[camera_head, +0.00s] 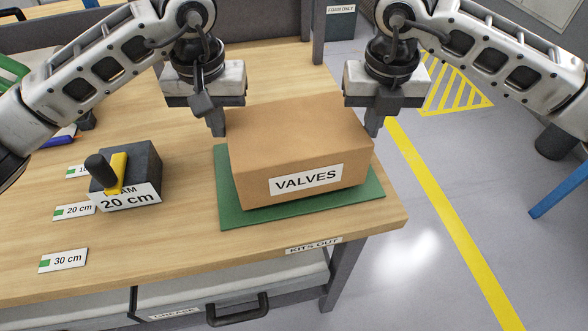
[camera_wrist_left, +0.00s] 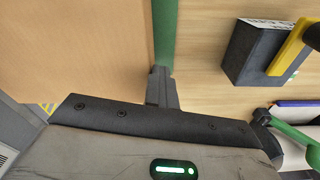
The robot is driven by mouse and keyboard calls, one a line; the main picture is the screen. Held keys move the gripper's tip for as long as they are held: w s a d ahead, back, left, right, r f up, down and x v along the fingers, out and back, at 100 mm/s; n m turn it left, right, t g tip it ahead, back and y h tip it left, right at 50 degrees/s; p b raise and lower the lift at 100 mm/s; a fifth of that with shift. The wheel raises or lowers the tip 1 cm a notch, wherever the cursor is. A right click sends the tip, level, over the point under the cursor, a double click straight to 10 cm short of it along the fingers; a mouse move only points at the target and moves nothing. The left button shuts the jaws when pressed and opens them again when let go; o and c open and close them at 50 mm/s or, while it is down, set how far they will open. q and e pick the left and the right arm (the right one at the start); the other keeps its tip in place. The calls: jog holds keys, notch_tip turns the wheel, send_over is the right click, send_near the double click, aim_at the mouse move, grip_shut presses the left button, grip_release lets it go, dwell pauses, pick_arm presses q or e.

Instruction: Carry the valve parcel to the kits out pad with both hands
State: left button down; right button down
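The valve parcel (camera_head: 255,150), a brown cardboard box labelled VALVES, is over the green kits out pad (camera_head: 231,218) at the bench's right end. It looks level; I cannot tell whether its underside rests fully on the pad. My left gripper (camera_head: 217,127) points down at the parcel's left side, touching or very close. My right gripper (camera_head: 374,125) is likewise at its right side. Both grippers look shut, with nothing between their fingers. In the left wrist view the parcel (camera_wrist_left: 75,45) fills the upper left, beside the left fingers (camera_wrist_left: 161,88).
A dark block (camera_head: 140,175) with a yellow strip and a 20 cm label stands left of the pad. Distance labels (camera_head: 63,261) lie along the bench's left. The bench front (camera_head: 170,255) is clear. A drawer handle (camera_head: 238,310) juts out below.

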pick_arm(q)
jog(key=shift+a+f+b, duration=0.15)
jog(key=shift+f+b, duration=0.15)
jog(key=shift+b, duration=0.1)
jog(key=c, duration=2)
grip_release()
jog(key=shift+a, duration=0.3)
jog(key=shift+o, duration=1.4)
jog(key=shift+a+r, duration=0.1)
jog(key=shift+a, duration=0.25)
pick_arm(e)
jog(key=shift+s+d+f, duration=0.1)
jog(key=shift+d+f, duration=0.35)
jog(key=shift+d, duration=0.35)
jog(key=c, duration=1.7)
grip_release()
pick_arm(q)
jog(key=shift+w, duration=0.1)
